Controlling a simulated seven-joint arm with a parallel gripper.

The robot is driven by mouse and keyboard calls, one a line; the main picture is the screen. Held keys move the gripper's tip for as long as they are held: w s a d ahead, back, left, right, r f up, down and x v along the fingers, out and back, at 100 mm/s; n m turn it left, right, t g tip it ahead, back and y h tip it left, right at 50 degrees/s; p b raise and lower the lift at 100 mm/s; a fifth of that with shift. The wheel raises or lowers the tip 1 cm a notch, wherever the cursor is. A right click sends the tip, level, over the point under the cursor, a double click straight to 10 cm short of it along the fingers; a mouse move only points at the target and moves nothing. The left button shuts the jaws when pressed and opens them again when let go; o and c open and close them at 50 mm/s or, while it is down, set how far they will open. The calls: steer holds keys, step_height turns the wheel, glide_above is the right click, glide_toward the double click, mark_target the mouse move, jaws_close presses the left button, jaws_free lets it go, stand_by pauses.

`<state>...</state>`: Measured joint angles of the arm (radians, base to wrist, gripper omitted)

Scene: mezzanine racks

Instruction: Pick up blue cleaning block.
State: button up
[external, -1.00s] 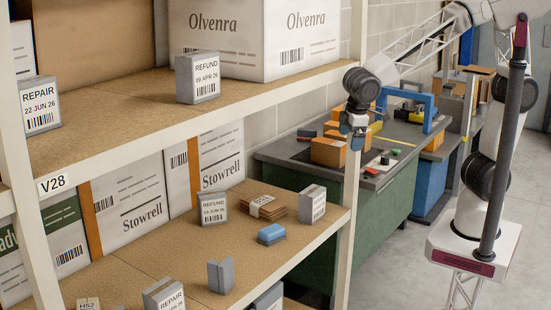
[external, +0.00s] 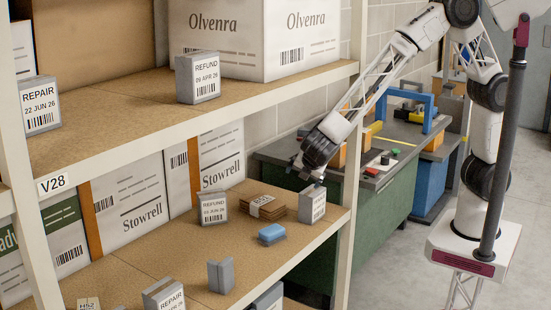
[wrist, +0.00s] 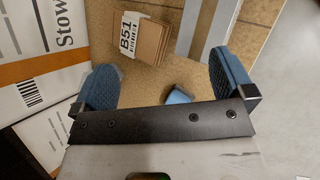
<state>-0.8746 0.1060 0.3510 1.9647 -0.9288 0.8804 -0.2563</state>
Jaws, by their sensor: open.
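The blue cleaning block (external: 272,234) lies on the lower brown shelf, in front of a small stack of brown cardboard. In the wrist view the blue block (wrist: 179,97) is partly hidden behind the dark bar of my gripper. My gripper (wrist: 166,88) is open and empty, its two blue pads wide apart, with the block showing between them near the right pad. In the external view my arm reaches over to the right end of the shelf, and my gripper's fingers are hard to make out behind the grey-white box.
The cardboard stack (external: 263,206) with a B51 label lies behind the block. A grey REFUND box (external: 212,209) stands left of it, a grey-white box (external: 312,204) right. A rack post (external: 347,200) and the upper shelf (external: 200,125) bound the space.

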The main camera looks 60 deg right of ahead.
steer(key=w+a+f+n+t+h, duration=0.1)
steer(key=a+f+n+t, duration=0.1)
steer(key=a+n, duration=0.25)
steer(key=a+f+n+t+h, duration=0.1)
steer(key=a+f+n+t, duration=0.15)
steer(key=a, duration=0.35)
steer(key=n+t+y, duration=0.2)
steer(key=n+y, duration=0.1)
steer(key=n, duration=0.3)
glide_toward(274, 230)
steer(key=x, duration=0.4)
steer(key=shift+w, duration=0.25)
steer(key=shift+x, duration=1.3)
steer(key=shift+d, duration=0.1)
steer(key=shift+x, duration=2.6)
steer(key=c, duration=0.7)
